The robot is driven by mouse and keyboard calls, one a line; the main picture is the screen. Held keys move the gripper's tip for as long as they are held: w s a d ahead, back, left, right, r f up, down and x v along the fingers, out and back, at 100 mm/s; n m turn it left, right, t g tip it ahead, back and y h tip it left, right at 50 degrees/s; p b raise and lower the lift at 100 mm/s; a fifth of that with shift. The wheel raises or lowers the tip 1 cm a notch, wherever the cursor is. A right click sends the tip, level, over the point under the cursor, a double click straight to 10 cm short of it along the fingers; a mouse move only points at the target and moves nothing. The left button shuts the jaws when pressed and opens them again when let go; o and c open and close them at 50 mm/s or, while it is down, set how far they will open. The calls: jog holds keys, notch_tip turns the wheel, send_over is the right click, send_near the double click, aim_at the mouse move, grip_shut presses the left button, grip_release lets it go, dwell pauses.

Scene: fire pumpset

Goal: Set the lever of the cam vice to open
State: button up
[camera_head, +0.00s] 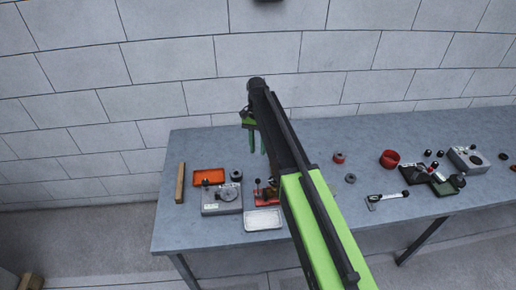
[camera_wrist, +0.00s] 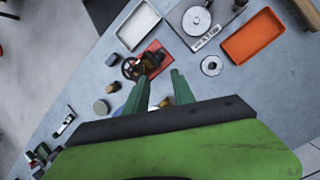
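My gripper (camera_wrist: 160,77) points down over the table with its two green fingers apart and nothing visibly held between them. In the head view the gripper (camera_head: 257,148) hangs above the back of the table, and my arm covers part of the tabletop. A small red-based device with black parts (camera_head: 266,193) stands beside the white tray. In the wrist view this red-based device (camera_wrist: 147,62) shows a black wheel and knob just beyond the fingertips, apart from them. Dark devices with ball-ended levers (camera_head: 413,171) stand at the right. I cannot tell for certain which device is the cam vice, or its lever's setting.
A grey box with a dial (camera_head: 222,199), an orange tray (camera_head: 209,177), a white tray (camera_head: 264,220) and a wooden bar (camera_head: 180,183) are at the left. A red ring (camera_head: 389,159) and a grey box (camera_head: 466,158) are at the right. A block wall stands behind.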

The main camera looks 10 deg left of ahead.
jog(key=shift+d, duration=0.15)
jog(key=shift+c, duration=1.1)
jog(key=shift+n+t+y, duration=0.3)
jog(key=shift+n+t, duration=0.4)
jog(key=shift+t, duration=0.2)
jog(key=s+d+f+b, duration=0.1)
jog(key=s+d, duration=0.2)
jog(key=d, duration=0.1)
jog(key=s+d+f, duration=0.1)
jog(key=s+d, duration=0.2)
jog(key=d, duration=0.2)
jog(key=s+d+f+b, duration=0.1)
jog(key=s+d, duration=0.2)
jog(key=d, duration=0.2)
jog(key=shift+d+f+b, duration=0.1)
jog(key=shift+f+b, duration=0.2)
jog(key=shift+f, duration=0.05)
grip_shut()
jog(key=s+d+f+n+t+b, duration=0.1)
jog(key=s+d+f+n+t, duration=0.1)
jog(key=s+d, duration=0.7)
jog(key=shift+s+d+b, duration=0.2)
jog(key=shift+d+b, duration=0.2)
jog(key=shift+d, duration=0.75)
